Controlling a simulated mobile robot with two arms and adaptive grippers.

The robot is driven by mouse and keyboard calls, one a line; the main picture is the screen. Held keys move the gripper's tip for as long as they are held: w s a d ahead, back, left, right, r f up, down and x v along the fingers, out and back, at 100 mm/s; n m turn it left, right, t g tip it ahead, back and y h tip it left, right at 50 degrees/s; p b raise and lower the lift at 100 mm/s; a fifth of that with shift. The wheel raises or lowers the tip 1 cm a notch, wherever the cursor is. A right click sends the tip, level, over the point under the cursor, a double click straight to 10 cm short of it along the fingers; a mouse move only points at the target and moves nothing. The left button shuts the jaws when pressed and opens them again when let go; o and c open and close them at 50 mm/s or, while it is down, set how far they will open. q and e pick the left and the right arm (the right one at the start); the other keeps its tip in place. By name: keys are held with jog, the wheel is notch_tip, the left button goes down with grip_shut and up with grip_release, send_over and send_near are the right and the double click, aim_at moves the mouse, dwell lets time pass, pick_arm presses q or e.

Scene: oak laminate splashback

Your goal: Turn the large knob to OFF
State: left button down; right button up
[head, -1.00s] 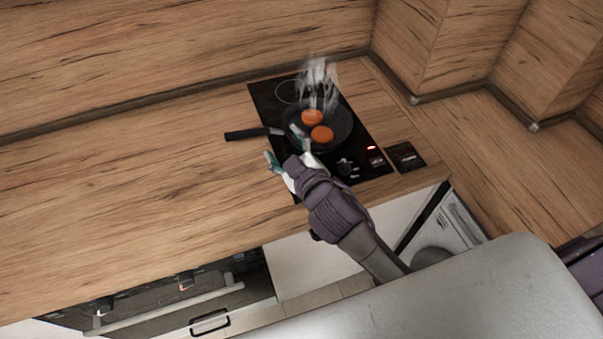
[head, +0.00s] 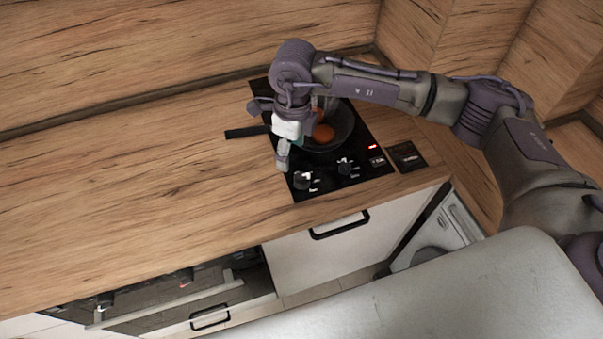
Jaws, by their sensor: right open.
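Two dark knobs sit along the front of the black hob (head: 335,187): a left knob (head: 303,181) and a right knob (head: 346,166). Both have small white marks near them. I cannot tell from their size which is the large one, nor read their settings. My right gripper (head: 291,157) is open, pointing down above the hob's left side, just behind the left knob and apart from it. Its arm arches in from the right over the pan. My left gripper is not in view.
A black pan (head: 341,132) with orange-brown round pieces (head: 323,134) stands on the hob, partly hidden by my arm; its handle (head: 247,132) points left. A red light (head: 373,147) glows on the hob. A dark panel (head: 407,157) lies right. The wooden counter left is clear.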

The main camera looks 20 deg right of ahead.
aim_at(300, 176)
jog(key=shift+h, duration=0.5)
jog(key=f+p, duration=0.1)
jog(key=f, duration=0.3)
jog(key=d+f+p, duration=0.1)
jog(key=f+p, duration=0.1)
jog(key=f, duration=0.1)
jog(key=w+d+f+p, duration=0.1)
jog(key=f, duration=0.3)
jog(key=shift+w+d+f, duration=0.1)
jog(key=shift+d+f, duration=0.15)
jog(key=shift+f, duration=0.1)
jog(key=shift+f+p, duration=0.35)
jog(key=shift+f, duration=0.4)
jog(key=c, duration=1.1)
